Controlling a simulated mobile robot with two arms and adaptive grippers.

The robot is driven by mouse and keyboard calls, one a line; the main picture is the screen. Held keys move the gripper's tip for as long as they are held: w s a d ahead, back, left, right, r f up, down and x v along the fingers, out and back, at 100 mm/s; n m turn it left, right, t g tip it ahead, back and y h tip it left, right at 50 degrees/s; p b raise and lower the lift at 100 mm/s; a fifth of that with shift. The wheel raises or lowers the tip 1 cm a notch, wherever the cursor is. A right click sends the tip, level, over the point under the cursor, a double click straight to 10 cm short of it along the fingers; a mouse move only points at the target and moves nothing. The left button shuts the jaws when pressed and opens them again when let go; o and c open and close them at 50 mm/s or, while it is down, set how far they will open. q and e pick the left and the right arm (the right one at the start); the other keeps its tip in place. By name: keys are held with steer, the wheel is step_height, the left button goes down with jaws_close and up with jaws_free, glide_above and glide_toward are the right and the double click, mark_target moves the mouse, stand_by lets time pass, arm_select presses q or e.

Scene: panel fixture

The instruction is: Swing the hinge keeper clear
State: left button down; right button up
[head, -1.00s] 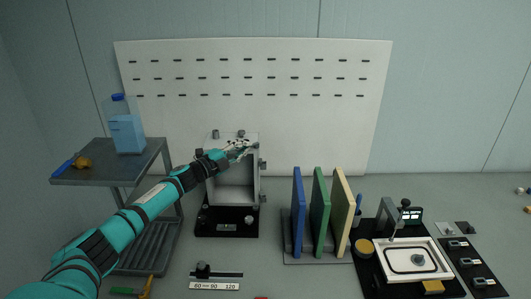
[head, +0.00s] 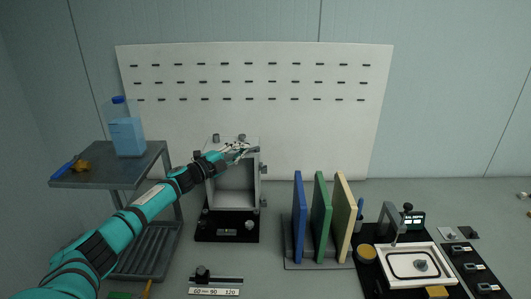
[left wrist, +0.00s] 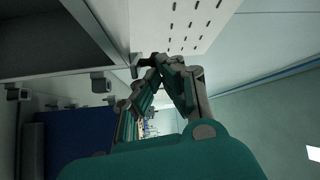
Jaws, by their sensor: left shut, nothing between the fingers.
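The panel fixture is an open grey box (head: 236,200) on a black base (head: 226,235), in front of the white pegboard. Small grey keeper blocks sit along its rim, two on top and others on the right side, such as the right-hand block (head: 263,170). I cannot tell which is the hinge keeper. My left gripper (head: 243,151) is shut and empty at the upper right of the box opening, hiding part of its rim. In the left wrist view, the fingers (left wrist: 164,64) are beside a grey block (left wrist: 136,66) on the box edge; contact is unclear.
A grey cart (head: 75,178) with a blue-tinted bottle (head: 127,138) stands left. Upright blue, green and cream panels (head: 320,220) stand in a rack right of the box. A black station with a white tray (head: 388,270) is farther right. Bench surface between box and rack is clear.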

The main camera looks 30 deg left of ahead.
arm_select(q)
step_height(320, 180, up, 10)
stand_by(0.6)
